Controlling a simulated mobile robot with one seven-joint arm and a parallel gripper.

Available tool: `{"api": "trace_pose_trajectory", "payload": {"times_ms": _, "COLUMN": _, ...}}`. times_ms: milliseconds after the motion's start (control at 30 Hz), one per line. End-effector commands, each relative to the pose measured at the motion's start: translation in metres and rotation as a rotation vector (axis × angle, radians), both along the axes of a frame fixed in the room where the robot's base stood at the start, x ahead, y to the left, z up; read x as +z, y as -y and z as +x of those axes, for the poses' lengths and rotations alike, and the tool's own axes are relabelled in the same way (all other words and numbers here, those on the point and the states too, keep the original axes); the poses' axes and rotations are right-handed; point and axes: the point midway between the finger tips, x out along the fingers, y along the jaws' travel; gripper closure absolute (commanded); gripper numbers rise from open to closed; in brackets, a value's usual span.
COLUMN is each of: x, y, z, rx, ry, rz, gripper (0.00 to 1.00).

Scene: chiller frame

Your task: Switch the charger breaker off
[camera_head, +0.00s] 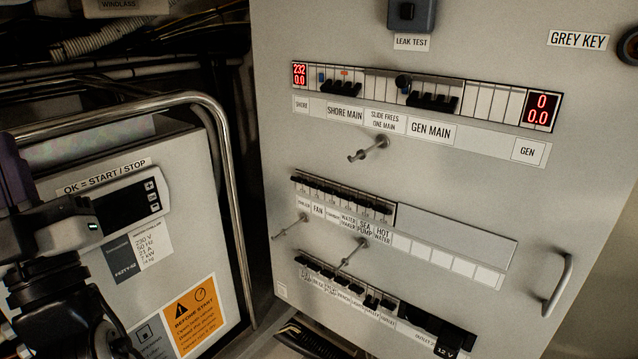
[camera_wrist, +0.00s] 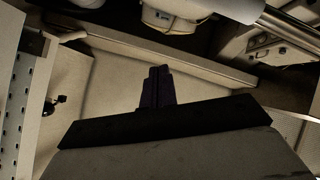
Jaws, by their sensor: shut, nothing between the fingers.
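A pale breaker panel fills the right of the head view. Its middle breaker row (camera_head: 342,196) has black levers; labels such as FAN, SEA PUMP and HOT WATER are legible, others too small. A lower breaker row (camera_head: 345,283) has black levers and mostly unreadable labels. I cannot tell which breaker is the charger's, nor its lever position. My gripper (camera_wrist: 157,72) shows in the wrist view as purple fingers, shut and empty, with nothing touching them. In the head view my arm is at the left edge, in front of the chiller box and well apart from the breakers.
A top row (camera_head: 430,96) carries SHORE MAIN and GEN MAIN breakers and red displays. Metal pegs (camera_head: 368,149) stick out between rows. A handle (camera_head: 558,285) is on the panel's right. A steel rail (camera_head: 222,150) bends around the chiller box (camera_head: 180,262), left of the panel.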

Motion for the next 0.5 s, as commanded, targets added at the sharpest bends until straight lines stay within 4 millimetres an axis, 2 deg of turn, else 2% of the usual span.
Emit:
{"api": "trace_pose_trajectory", "payload": {"times_ms": 33, "x": 0.001, "y": 0.008, "z": 0.025, "rx": -0.090, "ry": -0.068, "rz": -0.017, "gripper": 1.00}}
{"api": "trace_pose_trajectory", "payload": {"times_ms": 100, "x": -0.004, "y": 0.024, "z": 0.058, "rx": -0.212, "ry": -0.170, "rz": -0.031, "gripper": 1.00}}
{"api": "trace_pose_trajectory", "payload": {"times_ms": 233, "x": -0.019, "y": 0.065, "z": 0.111, "rx": -0.432, "ry": -0.375, "rz": -0.029, "gripper": 1.00}}
{"api": "trace_pose_trajectory", "payload": {"times_ms": 400, "x": -0.049, "y": 0.133, "z": 0.157, "rx": -0.695, "ry": -0.665, "rz": 0.029, "gripper": 1.00}}
{"api": "trace_pose_trajectory", "payload": {"times_ms": 500, "x": -0.071, "y": 0.173, "z": 0.169, "rx": -0.828, "ry": -0.835, "rz": 0.090, "gripper": 1.00}}
